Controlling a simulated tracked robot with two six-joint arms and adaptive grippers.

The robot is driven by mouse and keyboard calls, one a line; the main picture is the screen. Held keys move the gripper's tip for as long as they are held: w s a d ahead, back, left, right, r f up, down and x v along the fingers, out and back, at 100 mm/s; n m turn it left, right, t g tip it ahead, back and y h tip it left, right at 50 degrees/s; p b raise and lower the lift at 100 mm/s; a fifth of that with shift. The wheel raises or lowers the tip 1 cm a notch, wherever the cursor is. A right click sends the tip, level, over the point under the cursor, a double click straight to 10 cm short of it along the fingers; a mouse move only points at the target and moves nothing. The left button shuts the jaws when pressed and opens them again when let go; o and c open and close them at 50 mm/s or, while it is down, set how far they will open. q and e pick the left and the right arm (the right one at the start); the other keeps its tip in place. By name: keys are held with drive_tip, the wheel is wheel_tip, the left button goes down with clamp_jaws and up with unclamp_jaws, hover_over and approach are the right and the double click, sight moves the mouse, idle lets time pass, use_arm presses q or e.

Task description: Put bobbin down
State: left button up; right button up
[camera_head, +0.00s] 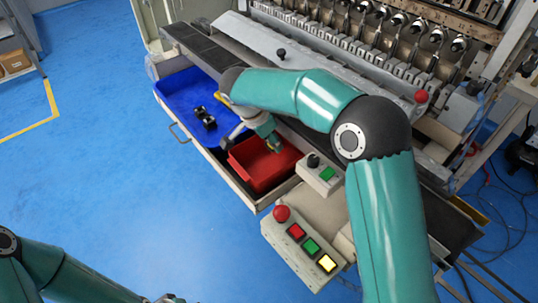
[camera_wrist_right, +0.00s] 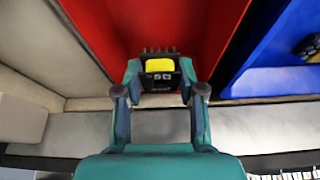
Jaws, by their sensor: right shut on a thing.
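My right gripper (camera_head: 271,143) hangs over the red bin (camera_head: 253,179) in the head view. In the right wrist view my right gripper (camera_wrist_right: 160,88) is shut on a black bobbin (camera_wrist_right: 160,79) with a yellow middle and short pins along its top edge. The bobbin is in front of the red bin's inside (camera_wrist_right: 120,22); I cannot tell whether it touches the bin. In the head view the held bobbin is hard to make out. My left arm shows at the lower left, but its fingers are out of the picture.
A blue bin (camera_head: 180,90) beside the red one holds black bobbins (camera_head: 205,117). A button box (camera_head: 303,248) and a smaller switch box (camera_head: 320,175) stand close on the right. The winding machine (camera_head: 370,40) is behind.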

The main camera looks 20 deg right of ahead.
sight(274, 162)
drive_tip(key=shift+a+f, duration=0.2)
drive_tip(key=shift+f, duration=3.25)
drive_tip(key=o, duration=1.1)
drive_tip(key=shift+s, duration=0.1)
drive_tip(key=v, duration=1.2)
drive_tip(key=shift+r, duration=0.15)
